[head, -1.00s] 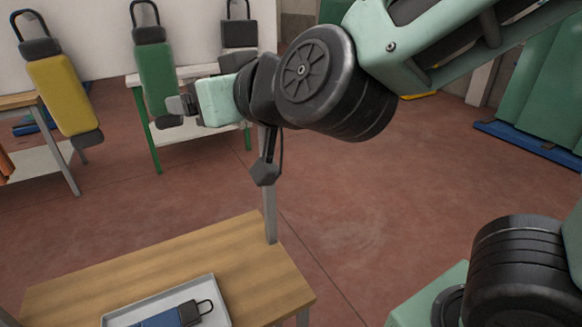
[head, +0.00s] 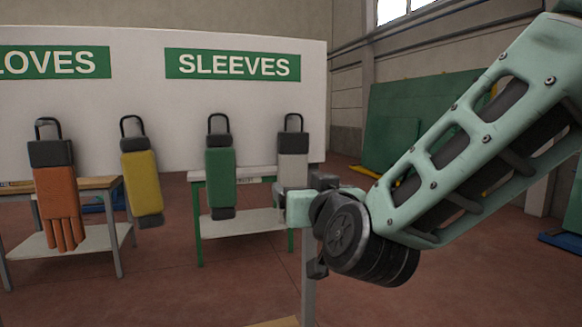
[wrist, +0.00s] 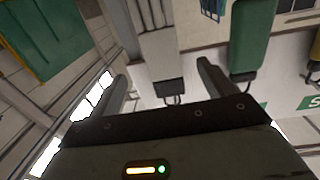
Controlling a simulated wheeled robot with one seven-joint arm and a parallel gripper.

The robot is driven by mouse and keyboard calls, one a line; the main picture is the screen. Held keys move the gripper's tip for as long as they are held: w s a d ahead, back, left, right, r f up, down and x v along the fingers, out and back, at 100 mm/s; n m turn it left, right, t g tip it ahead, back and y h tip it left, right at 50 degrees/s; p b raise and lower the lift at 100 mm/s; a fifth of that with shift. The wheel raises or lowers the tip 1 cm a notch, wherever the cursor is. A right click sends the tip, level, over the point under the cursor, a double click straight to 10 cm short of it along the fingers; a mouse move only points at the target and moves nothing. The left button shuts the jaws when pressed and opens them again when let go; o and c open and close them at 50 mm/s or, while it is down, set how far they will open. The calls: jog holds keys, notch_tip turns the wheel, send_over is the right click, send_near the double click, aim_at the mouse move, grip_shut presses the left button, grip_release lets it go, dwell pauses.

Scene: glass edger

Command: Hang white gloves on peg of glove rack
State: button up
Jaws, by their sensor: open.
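My gripper (head: 283,192) is open and empty, in front of the piece's lower part in the head view; contact cannot be told. Orange gloves (head: 60,205) hang at the far left, fingers down. No peg is clearly visible.
A yellow piece (head: 142,185) and a green piece (head: 220,178) hang between them. A white board (head: 140,100) stands behind. A green-legged table (head: 213,228) is behind the green piece. A grey post (head: 308,270) rises below my gripper. Red floor is open at right.

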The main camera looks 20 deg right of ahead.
aim_at(294, 176)
jog(key=w+p, duration=0.1)
jog(key=p, duration=0.3)
jog(key=w+p, duration=0.1)
jog(key=p, duration=0.3)
jog(key=shift+w+r+p, duration=0.2)
jog(key=shift+r+p, duration=0.15)
jog(key=shift+r, duration=0.05)
jog(key=w+p, duration=0.2)
jog(key=p, duration=0.2)
jog(key=shift+w+d, duration=0.15)
jog(key=shift+w, duration=0.25)
jog(key=shift+w+d+f+p, duration=0.15)
jog(key=shift+w+p, duration=0.5)
jog(key=shift+w, duration=0.8)
jog(key=shift+w+f+p, duration=0.15)
jog(key=shift+w+p, duration=0.45)
jog(key=shift+w, duration=0.85)
jog(key=c, duration=1.1)
jog(key=shift+r, duration=0.15)
jog(key=shift+r, duration=0.4)
